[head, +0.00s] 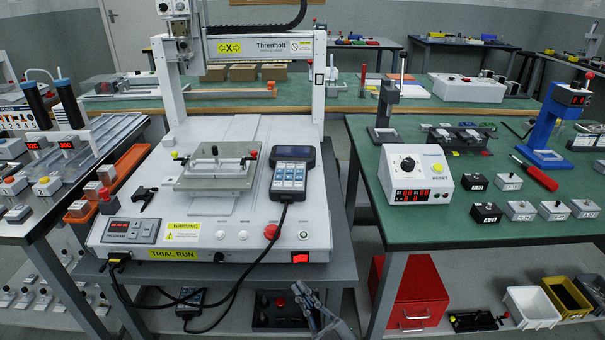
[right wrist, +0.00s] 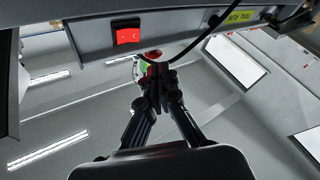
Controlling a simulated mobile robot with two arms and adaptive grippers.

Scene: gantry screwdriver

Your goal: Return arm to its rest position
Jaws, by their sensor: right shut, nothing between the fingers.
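My right gripper (head: 322,312) shows at the bottom edge of the head view, low in front of the gantry screwdriver machine (head: 240,230). It is apart from the machine there. In the right wrist view the fingers of my right gripper (right wrist: 158,78) are together with nothing held. The red rocker switch (right wrist: 128,36) on the machine's front face shows just beyond and left of the fingertips. In the head view this switch (head: 300,257) is at the machine's lower right front. My left gripper is not in view.
A teach pendant (head: 291,172) lies on the machine's right side, with its cable hanging over the front. A green-topped bench (head: 470,215) with boxes and a red cabinet (head: 411,291) below stands at the right. Another bench (head: 60,185) stands at the left.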

